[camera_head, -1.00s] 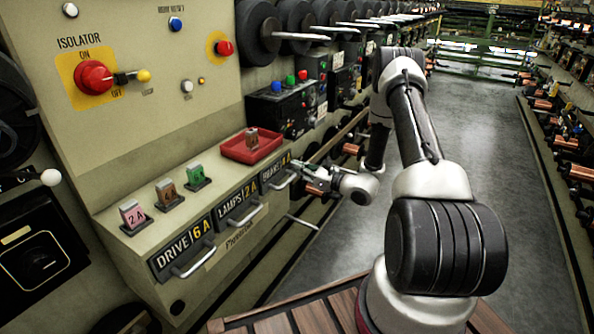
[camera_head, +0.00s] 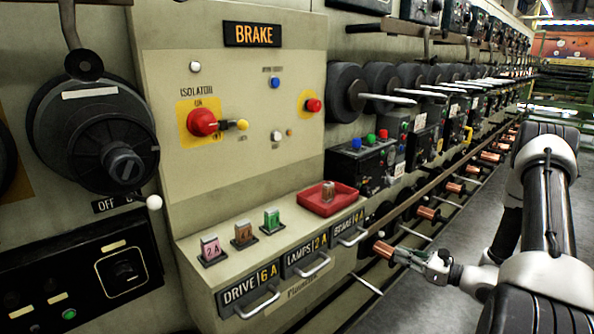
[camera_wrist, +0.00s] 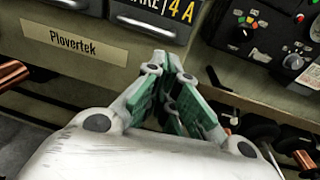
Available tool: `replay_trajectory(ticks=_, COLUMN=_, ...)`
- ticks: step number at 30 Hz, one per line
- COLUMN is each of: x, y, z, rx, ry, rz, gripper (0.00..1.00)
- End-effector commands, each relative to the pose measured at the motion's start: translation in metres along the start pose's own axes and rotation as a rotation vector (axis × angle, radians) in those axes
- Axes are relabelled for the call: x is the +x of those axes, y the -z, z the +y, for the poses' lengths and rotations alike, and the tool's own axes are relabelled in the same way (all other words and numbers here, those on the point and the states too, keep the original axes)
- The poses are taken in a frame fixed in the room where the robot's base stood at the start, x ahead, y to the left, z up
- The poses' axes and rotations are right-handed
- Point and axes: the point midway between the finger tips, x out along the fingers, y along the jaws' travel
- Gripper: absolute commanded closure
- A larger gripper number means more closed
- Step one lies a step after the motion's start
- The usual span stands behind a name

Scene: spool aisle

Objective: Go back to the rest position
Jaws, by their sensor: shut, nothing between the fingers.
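My gripper (camera_head: 424,258) is beside the right end of the panel ledge, low and near the BRAKE 4A drawer front (camera_head: 349,227). In the wrist view my gripper (camera_wrist: 165,68) has its green-padded fingers drawn together at the tips, with nothing seen between them. It sits just below the drawer label and right of the Plovertek plate (camera_wrist: 75,38). My arm reaches in from the right edge in the head view.
A red tray (camera_head: 313,201) with a small brown-topped fuse (camera_head: 328,191) stands on the ledge. Pink (camera_head: 211,250), brown (camera_head: 243,234) and green (camera_head: 271,219) fuses stand left of it. The isolator knob (camera_head: 203,122) is above. Copper spools (camera_head: 428,213) line the right. The aisle floor is clear.

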Motion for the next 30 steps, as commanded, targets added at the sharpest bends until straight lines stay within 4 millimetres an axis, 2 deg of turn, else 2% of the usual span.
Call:
replay_trajectory(ticks=3, x=-0.013, y=0.013, z=0.044, rx=0.009, ry=-0.137, rz=0.064, gripper=1.00)
replay_trajectory(ticks=5, x=-0.026, y=0.009, z=0.068, rx=-0.016, ry=-0.235, rz=0.104, gripper=1.00)
replay_trajectory(ticks=9, x=-0.057, y=-0.014, z=0.112, rx=-0.137, ry=-0.469, rz=0.195, gripper=1.00)
replay_trajectory(ticks=15, x=-0.102, y=-0.055, z=0.150, rx=-0.383, ry=-0.778, rz=0.323, gripper=1.00)
replay_trajectory(ticks=21, x=-0.154, y=-0.105, z=0.168, rx=-0.733, ry=-1.093, rz=0.477, gripper=1.00)
replay_trajectory(ticks=27, x=-0.193, y=-0.158, z=0.168, rx=-1.107, ry=-1.327, rz=0.625, gripper=1.00)
replay_trajectory(ticks=30, x=-0.206, y=-0.185, z=0.166, rx=-1.297, ry=-1.410, rz=0.695, gripper=1.00)
